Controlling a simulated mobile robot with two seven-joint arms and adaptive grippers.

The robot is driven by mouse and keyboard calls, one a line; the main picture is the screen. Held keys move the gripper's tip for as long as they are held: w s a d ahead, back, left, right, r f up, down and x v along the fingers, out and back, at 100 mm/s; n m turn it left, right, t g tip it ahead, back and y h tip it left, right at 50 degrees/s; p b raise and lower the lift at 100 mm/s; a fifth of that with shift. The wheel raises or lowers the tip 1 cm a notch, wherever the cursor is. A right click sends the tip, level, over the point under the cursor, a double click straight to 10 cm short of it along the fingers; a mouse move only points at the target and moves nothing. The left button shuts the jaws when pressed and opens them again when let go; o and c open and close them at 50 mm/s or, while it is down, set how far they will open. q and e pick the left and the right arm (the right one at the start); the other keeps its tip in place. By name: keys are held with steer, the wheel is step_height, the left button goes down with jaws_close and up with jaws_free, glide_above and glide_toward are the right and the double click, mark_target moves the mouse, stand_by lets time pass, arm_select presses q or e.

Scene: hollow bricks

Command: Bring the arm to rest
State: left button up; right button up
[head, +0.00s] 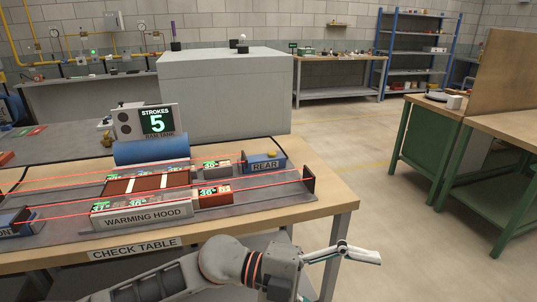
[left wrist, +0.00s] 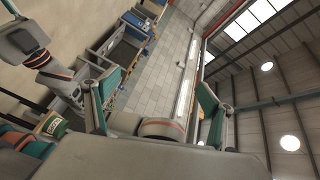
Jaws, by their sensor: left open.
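My left gripper (head: 358,252) is in the head view at the bottom centre, past the front right corner of the check table (head: 335,205) and apart from it. It is open and empty. In the left wrist view its two teal-padded fingers (left wrist: 160,98) stand wide apart with nothing between them. That wrist camera is tilted, looking across the room and up to the roof. My left arm runs low along the table's front edge. My right gripper is not seen in the head view.
On the table, a grey warming hood (head: 145,217) stands among red and grey bricks (head: 214,195) with temperature labels. A display (head: 152,121) reads STROKES 5. A blue REAR block (head: 264,163) sits at right. Green-framed benches (head: 430,130) stand right; the floor (head: 400,240) between is clear.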

arm_select(q)
steer(key=w+a+r+n+t+h, duration=0.1)
steer(key=w+a+n+t+h, duration=0.5)
steer(key=n+t, duration=0.5)
steer(key=w+a+f+n+t+y, duration=0.6)
steer(key=a+f+n+t+y, duration=0.3)
steer(key=a+f+n+y, duration=0.3)
steer(key=s+a+f+n+g+y, duration=0.1)
steer(key=s+a+f+n+y, duration=0.1)
steer(key=s+a+f, duration=0.3)
steer(key=s+a+f+n+g+y, duration=0.2)
steer(key=s+a+f, duration=0.3)
steer(key=f, duration=0.8)
steer(key=s+a+f+n+g+y, duration=0.2)
steer(key=s+a+f+n+y, duration=0.1)
steer(key=a+f, duration=0.4)
steer(key=s+f+y, duration=0.1)
steer(key=s+f, duration=0.1)
steer(key=shift+s+a+y, duration=0.3)
steer(key=shift+s, duration=0.1)
steer(key=shift+r, duration=0.1)
